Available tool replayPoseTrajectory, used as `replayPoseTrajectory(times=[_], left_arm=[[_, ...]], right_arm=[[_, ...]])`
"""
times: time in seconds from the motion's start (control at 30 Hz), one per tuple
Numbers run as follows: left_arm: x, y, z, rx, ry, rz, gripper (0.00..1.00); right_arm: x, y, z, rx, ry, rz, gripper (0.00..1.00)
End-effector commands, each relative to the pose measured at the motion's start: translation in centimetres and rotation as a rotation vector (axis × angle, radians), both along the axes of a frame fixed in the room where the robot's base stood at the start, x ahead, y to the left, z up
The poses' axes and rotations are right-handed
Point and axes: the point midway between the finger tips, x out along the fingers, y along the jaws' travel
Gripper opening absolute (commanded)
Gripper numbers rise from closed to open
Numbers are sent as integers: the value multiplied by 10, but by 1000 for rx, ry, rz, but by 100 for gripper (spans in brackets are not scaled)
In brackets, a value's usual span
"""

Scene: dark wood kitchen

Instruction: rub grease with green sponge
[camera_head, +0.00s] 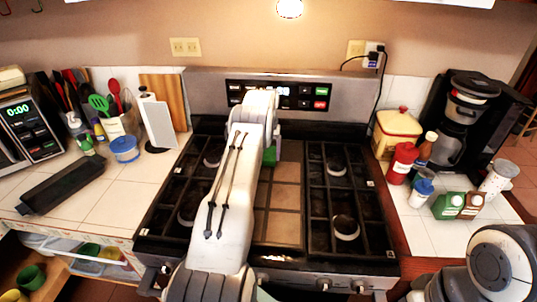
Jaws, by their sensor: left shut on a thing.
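My left arm reaches up from the bottom over the middle of the stove. Its gripper (271,133) is near the back of the stovetop and mostly hidden behind my own arm. A small bit of the green sponge (269,156) shows at the gripper, which is shut on it. The arm hides the rest, so I cannot tell whether the sponge touches the surface. The brownish middle panel (284,203) of the stove lies just below and to the right of it. I cannot make out a distinct grease spot. My right arm shows at the bottom right, its gripper out of view.
Black burner grates (341,195) flank the panel, with the stove's control panel (307,95) behind. Right counter: bottles (402,163), small cartons (447,206) and a coffee maker (459,120).

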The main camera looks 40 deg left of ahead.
Motion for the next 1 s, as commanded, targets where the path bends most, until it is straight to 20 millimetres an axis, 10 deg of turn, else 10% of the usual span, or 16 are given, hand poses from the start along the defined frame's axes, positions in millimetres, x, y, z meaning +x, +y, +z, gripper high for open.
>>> replayPoseTrajectory(times=[0.6,1.0], left_arm=[[1,0,58,1,-2,0,31],[0,0,61,1,-1,0,31]], right_arm=[[0,0,37,0,0,0,33],[0,0,39,0,0,0,33]])
